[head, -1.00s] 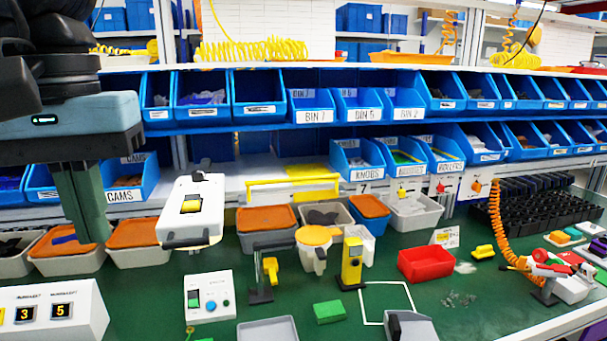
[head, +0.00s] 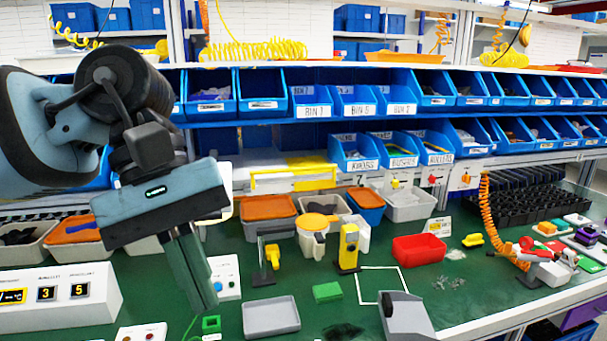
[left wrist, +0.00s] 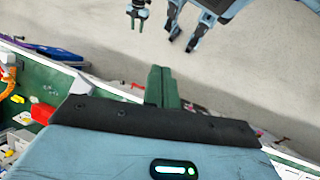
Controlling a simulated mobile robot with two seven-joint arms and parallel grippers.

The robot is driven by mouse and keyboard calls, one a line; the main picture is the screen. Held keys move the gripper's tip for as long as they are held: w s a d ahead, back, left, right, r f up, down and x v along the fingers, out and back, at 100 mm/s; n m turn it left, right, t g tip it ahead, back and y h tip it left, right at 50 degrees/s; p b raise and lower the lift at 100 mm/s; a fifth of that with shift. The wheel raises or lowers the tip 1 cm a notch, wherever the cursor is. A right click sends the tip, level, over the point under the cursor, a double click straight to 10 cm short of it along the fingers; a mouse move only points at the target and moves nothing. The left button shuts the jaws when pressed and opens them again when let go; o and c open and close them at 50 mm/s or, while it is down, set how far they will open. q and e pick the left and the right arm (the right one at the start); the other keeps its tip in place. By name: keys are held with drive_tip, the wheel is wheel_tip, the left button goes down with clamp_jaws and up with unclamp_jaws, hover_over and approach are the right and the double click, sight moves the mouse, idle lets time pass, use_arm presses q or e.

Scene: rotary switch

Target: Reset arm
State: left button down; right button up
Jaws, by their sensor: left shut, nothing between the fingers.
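My left gripper (head: 207,303) comes in from the upper left of the head view, with its green fingers pointing down and slightly tilted. The fingers lie together with nothing between them. They overlap the left side of a small white control box (head: 229,283) with a blue knob; I cannot tell if they touch it. In the left wrist view the left gripper (left wrist: 162,72) also shows shut and empty. Small switches sit on the rear panel, a red one (head: 433,180) and an orange one (head: 466,179).
A white display box (head: 60,300) stands at the left. A grey tray (head: 271,317), green block (head: 327,292), yellow stand (head: 348,247) and red bin (head: 419,248) are on the green bench. Blue bins (head: 355,152) line the back. A white-outlined square (head: 372,274) is clear inside.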

use_arm(q)
drive_tip(key=d+f+n+g+h, duration=0.3)
drive_tip(key=d+n+g+h, duration=0.3)
drive_tip(key=d+n+h, duration=0.75)
drive_tip(key=w+a+f+n+t, duration=0.35)
drive_tip(key=f+n+t, duration=0.25)
drive_tip(key=n+t, duration=0.4)
drive_tip(key=w+a+f+n+t+y, duration=0.1)
drive_tip(key=w+a+f+n+t, duration=0.25)
drive_tip(key=f+n+t, duration=0.6)
drive_tip(key=w+a+f+n+t, duration=0.25)
drive_tip(key=w+n+t, duration=0.4)
drive_tip(key=n, duration=0.75)
drive_tip(key=s+a+f+n+y, duration=0.35)
drive_tip(key=f+n+y, duration=0.2)
drive_tip(key=f, duration=0.35)
drive_tip(key=s+a+f+n+y, duration=0.3)
drive_tip(key=a+f+n+y, duration=0.15)
drive_tip(key=f+n, duration=0.4)
drive_tip(key=s+a+f+n+g+y, duration=0.2)
drive_tip(key=s+a+f+g, duration=0.1)
drive_tip(key=s+f, duration=0.5)
drive_tip(key=s+a+f+n+g+y, duration=0.3)
drive_tip(key=s+f, duration=0.6)
drive_tip(key=f, duration=0.1)
drive_tip(key=shift+a, duration=0.4)
